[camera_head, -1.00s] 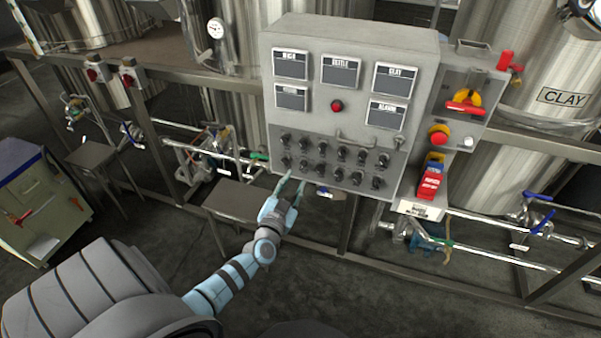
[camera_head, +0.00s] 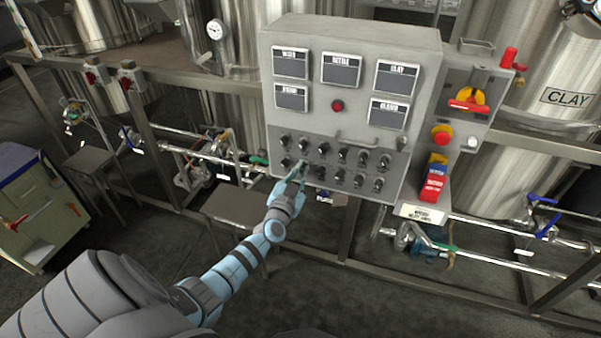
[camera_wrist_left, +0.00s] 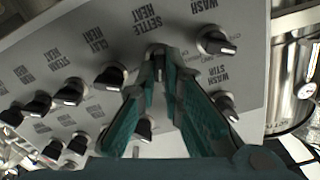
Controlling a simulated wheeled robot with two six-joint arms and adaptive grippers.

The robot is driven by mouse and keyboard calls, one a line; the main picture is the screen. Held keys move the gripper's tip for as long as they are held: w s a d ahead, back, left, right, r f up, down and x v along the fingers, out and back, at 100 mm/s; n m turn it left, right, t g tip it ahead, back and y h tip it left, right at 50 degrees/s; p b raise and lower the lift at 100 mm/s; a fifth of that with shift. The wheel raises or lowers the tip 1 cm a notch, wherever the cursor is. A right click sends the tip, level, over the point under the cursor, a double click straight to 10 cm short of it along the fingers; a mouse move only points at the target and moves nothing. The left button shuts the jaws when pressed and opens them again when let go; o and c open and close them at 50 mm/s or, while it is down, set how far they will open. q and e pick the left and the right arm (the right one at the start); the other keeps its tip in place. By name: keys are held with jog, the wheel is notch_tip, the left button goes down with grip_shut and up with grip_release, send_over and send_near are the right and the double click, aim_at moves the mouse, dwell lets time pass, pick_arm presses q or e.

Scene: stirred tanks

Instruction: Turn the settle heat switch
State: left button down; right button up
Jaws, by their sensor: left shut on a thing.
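The settle heat switch (camera_wrist_left: 155,50) is a small black knob on the grey control panel, beside its printed "SETTLE HEAT" label (camera_wrist_left: 143,24) in the left wrist view. My left gripper (camera_wrist_left: 160,62) has its two teal fingers closed around this knob, and the fingers hide most of it. In the head view my left gripper (camera_head: 301,168) reaches the lower row of knobs at the left part of the panel. The knob's pointer direction cannot be made out. My right gripper is not in view.
Neighbouring black knobs sit close by: the wash knob (camera_wrist_left: 216,40) and the clay heat knob (camera_wrist_left: 112,75). The control box (camera_head: 350,40) has a red lamp (camera_head: 337,106) and a handle. A red emergency button (camera_head: 441,135) is to its right. Steel tanks and pipes surround it.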

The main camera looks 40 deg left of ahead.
pick_arm(q)
jog(key=shift+n, duration=0.4)
jog(key=n, duration=0.3)
jog(key=shift+a+n+p, duration=0.1)
jog(key=shift+n+p, duration=0.3)
jog(key=shift+s+a+f+n, duration=0.1)
jog(key=shift+n, duration=2.7)
jog(key=shift+a+f+n, duration=0.1)
jog(key=shift+n, duration=2.7)
jog(key=c, duration=1.7)
grip_release()
jog(key=shift+s, duration=0.1)
